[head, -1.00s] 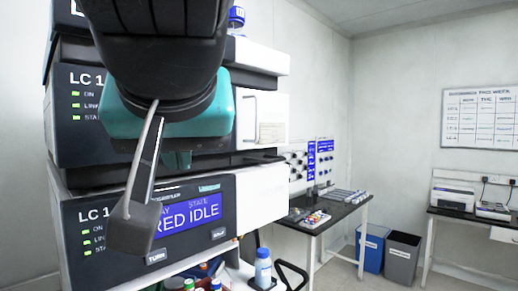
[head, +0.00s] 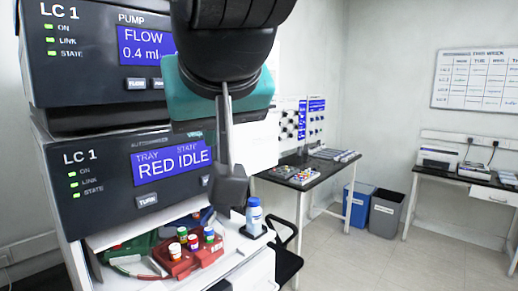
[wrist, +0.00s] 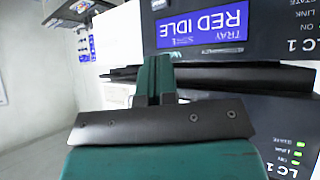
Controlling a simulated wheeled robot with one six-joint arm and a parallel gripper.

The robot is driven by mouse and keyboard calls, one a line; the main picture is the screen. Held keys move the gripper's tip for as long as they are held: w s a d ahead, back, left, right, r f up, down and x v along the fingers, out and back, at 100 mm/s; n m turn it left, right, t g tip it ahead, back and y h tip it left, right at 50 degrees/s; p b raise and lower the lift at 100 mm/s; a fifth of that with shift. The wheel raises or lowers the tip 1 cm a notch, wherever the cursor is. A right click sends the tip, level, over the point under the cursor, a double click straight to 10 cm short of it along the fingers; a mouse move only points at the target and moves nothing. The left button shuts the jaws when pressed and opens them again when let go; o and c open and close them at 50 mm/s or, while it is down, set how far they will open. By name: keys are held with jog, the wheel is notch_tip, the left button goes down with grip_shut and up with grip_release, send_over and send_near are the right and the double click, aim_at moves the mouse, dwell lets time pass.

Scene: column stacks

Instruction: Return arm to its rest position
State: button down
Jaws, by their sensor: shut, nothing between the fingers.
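My gripper (head: 229,190) hangs from my dark arm with a teal body in the head view. It is shut and empty, in front of the LC 1 instrument stack. In the wrist view, the dark plate and teal body of my gripper fill the lower middle, with the instrument front behind, upside down. The lower LC 1 module (head: 110,180) shows a screen (head: 172,165) reading "TRAY RED, STATE IDLE". The pump module (head: 90,60) above it shows "FLOW 0.4 ml". My arm covers part of both fronts.
A red tray (head: 185,262) with several capped vials and a green tray (head: 128,250) sit on the shelf below. A blue-capped bottle (head: 254,218) stands to the right. A black-topped bench (head: 300,175), blue bin (head: 357,203) and grey bin (head: 385,212) stand behind. Open floor lies at right.

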jog(key=d+f+n+g+b, duration=0.1)
jog(key=d+f+g+b, duration=0.25)
jog(key=d+f, duration=1.2)
jog(key=s+d+f+g+b, duration=0.1)
jog(key=s+d+f+g, duration=0.1)
jog(key=s+f, duration=0.4)
jog(key=s+d+f+g+y+b, duration=0.1)
jog(key=s+d+f+g, duration=0.2)
jog(key=s+f, duration=0.2)
jog(key=shift+s+d+f+n+g, duration=0.35)
jog(key=shift+s+d+f+n, duration=0.05)
jog(key=shift+s, duration=0.25)
dwell(2.8)
